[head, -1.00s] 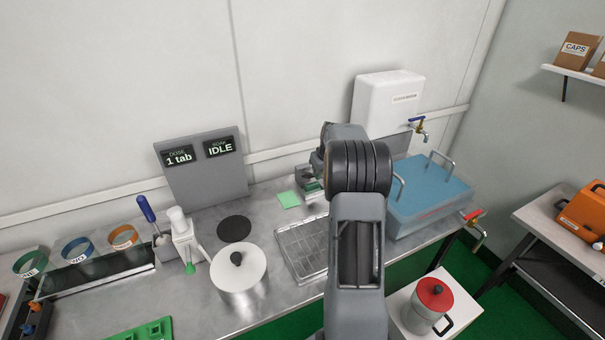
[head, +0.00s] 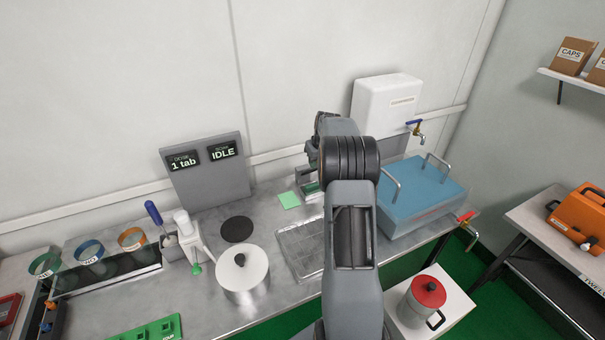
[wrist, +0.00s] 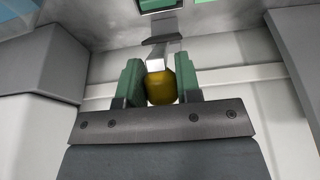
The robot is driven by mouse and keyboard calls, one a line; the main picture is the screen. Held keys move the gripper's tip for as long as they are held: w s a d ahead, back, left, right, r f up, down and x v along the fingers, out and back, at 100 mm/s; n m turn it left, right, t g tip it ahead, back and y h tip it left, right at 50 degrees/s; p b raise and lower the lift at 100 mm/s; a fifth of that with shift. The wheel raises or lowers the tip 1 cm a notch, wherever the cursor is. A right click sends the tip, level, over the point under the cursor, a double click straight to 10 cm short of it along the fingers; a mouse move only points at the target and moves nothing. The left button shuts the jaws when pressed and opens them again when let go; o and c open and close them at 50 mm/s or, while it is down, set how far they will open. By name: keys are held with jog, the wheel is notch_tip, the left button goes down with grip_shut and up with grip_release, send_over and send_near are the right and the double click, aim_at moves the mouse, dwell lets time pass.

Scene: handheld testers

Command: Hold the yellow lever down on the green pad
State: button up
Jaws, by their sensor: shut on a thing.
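In the wrist view, the yellow lever's rounded knob (wrist: 161,88) sits between the two green fingers of my gripper (wrist: 158,82), which is shut on it. A pale metal stem runs from the knob toward the top of that view. The green pad (head: 289,200) lies flat on the steel counter in the head view, left of my arm. My arm hides the lever and most of my gripper in the head view, so I cannot tell how far down the lever is.
A grey panel (head: 207,172) reads "1 tab" and "IDLE". A wire-covered tray (head: 300,248), a lidded pot (head: 243,280) and a black disc (head: 237,229) are left of my arm. A blue-lidded bath (head: 420,190) and a white tank (head: 385,105) stand right of it.

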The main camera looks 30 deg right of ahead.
jog(key=shift+r, duration=0.25)
jog(key=w+p, duration=0.1)
jog(key=r+p, duration=0.1)
jog(key=shift+w+d+r+p, duration=0.15)
jog(key=shift+w+p, duration=0.2)
jog(key=shift+w, duration=0.05)
jog(key=shift+w+d+r+p, duration=0.1)
jog(key=shift+w+r+p, duration=0.1)
jog(key=shift+w+p, duration=0.35)
jog(key=shift+w+d+r+p, duration=0.1)
jog(key=shift+w+r+p, duration=0.1)
jog(key=shift+w+p, duration=0.3)
jog(key=shift+w+r+p, duration=0.15)
jog(key=shift+w+p, duration=0.35)
jog(key=shift+p, duration=0.15)
jog(key=o, duration=1.7)
